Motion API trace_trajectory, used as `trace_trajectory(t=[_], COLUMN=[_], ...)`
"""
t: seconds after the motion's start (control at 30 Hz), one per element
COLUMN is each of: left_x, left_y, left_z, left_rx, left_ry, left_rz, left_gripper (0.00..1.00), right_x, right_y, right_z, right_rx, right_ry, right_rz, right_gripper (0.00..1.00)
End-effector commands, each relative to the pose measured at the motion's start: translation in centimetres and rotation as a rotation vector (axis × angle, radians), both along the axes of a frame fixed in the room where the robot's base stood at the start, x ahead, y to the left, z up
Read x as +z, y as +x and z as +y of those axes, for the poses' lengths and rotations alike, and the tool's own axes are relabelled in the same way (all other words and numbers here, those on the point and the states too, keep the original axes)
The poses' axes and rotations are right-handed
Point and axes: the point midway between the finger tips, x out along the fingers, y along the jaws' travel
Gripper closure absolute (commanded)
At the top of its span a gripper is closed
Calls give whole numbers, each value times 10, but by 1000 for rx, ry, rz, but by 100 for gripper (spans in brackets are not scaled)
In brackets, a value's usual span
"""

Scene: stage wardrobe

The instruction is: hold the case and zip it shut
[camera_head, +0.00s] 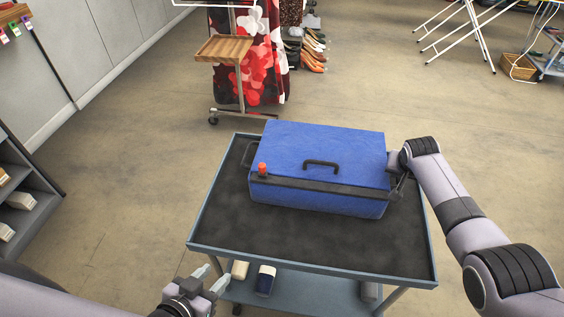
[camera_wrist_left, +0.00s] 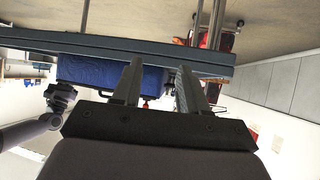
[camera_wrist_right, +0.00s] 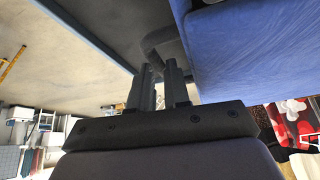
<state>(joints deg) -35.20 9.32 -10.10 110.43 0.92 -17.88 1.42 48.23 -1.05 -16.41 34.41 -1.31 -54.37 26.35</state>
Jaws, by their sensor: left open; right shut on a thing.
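The blue case (camera_head: 322,150) lies lid up on the cart's dark top, with a black handle (camera_head: 321,164) on its lid. A dark zip band (camera_head: 320,188) runs along its front. The red-orange zip pull (camera_head: 262,169) stands at the front left corner; it also shows small in the left wrist view (camera_wrist_left: 145,104). My right gripper (camera_head: 397,188) is at the case's right end, shut on the dark side handle (camera_wrist_right: 158,38). My left gripper (camera_head: 211,277) is open and empty, in front of the cart's front left edge, apart from the case.
The cart (camera_head: 305,264) has a raised grey rim and bare room before the case. Its lower shelf holds a white block (camera_head: 240,270) and a dark blue one (camera_head: 265,281). A stand with a wooden tray (camera_head: 224,48) is behind; grey shelves (camera_head: 28,200) are at left.

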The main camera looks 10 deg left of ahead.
Motion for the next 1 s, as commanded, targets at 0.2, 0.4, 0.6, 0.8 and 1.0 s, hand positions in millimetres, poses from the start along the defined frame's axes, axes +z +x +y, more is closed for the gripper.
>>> trace_trajectory(t=[0.2,0.4,0.6,0.8,1.0], left_x=[30,66,91,100,101], left_y=[62,112,139,150,171], left_z=[-8,-10,-6,-7,-18], left_rx=[-73,-157,-220,-240,-241], left_ry=[-67,-143,-188,-205,-206], left_rz=[-216,-409,-521,-554,-557], left_gripper=[57,57,57,57,57], right_x=[0,1,1,1,1], right_y=[0,0,0,0,1], right_z=[0,0,0,0,0], right_rx=[-2,-2,-2,-2,-2], right_ry=[2,2,2,2,2], right_rz=[-1,-1,-1,-1,-2], right_gripper=[100,100,100,100,100])
